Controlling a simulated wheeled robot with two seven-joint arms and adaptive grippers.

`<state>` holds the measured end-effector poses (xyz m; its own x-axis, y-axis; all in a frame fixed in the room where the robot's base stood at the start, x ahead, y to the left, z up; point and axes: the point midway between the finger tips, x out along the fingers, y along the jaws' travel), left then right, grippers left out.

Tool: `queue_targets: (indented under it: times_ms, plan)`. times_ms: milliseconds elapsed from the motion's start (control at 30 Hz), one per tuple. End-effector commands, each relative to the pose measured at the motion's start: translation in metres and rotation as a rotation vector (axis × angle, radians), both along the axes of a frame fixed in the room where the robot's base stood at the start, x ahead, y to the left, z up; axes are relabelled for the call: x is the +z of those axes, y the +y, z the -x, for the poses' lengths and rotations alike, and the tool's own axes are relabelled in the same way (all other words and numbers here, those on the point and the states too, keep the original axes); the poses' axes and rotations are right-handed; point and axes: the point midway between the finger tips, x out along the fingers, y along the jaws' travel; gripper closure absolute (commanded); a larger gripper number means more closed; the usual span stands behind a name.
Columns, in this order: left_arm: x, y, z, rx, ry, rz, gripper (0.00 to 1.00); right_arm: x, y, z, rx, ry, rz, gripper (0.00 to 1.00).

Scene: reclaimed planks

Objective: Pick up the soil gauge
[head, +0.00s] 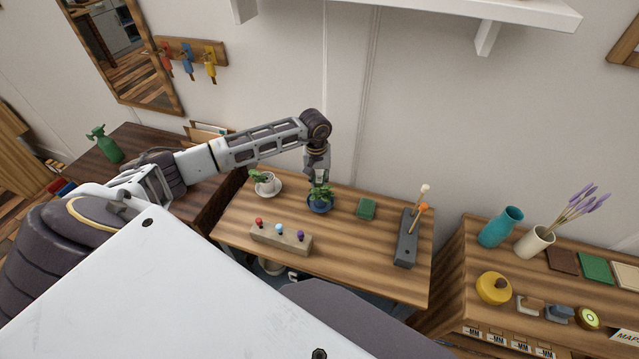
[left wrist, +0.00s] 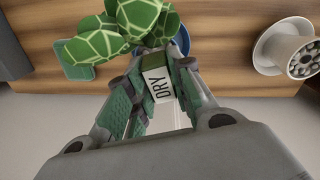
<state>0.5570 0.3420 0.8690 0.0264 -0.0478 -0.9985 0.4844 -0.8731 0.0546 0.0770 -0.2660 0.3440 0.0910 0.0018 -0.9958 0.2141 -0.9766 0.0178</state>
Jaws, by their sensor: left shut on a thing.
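The soil gauge (left wrist: 157,84) shows in the left wrist view as a pale, boxy head marked "DRY". My left gripper (left wrist: 156,72) is shut on it, with a green-padded finger on each side. In the head view my left gripper (head: 319,178) points down just above a leafy plant in a blue pot (head: 319,208). The plant's patterned leaves (left wrist: 125,24) also show in the left wrist view. The gauge's lower end is hidden there, so I cannot tell whether it is still in the soil. My right gripper is not in view.
A green block (head: 366,208) and a dark grey holder (head: 404,248) with sticks are to the right. A wooden block (head: 268,235) with coloured knobs lies in front.

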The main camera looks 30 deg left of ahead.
Motion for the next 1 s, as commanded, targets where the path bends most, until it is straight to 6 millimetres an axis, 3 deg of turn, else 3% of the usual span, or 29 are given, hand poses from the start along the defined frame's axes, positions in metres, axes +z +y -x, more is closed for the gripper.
queue_targets:
  times_ms: [367,1000]
  plan:
    - [0.009,0.000,0.000,0.000,-0.002,-0.001,1.00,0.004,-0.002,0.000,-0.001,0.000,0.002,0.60]
    - [0.086,0.000,-0.001,0.000,-0.002,-0.001,1.00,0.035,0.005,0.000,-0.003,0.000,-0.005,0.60]
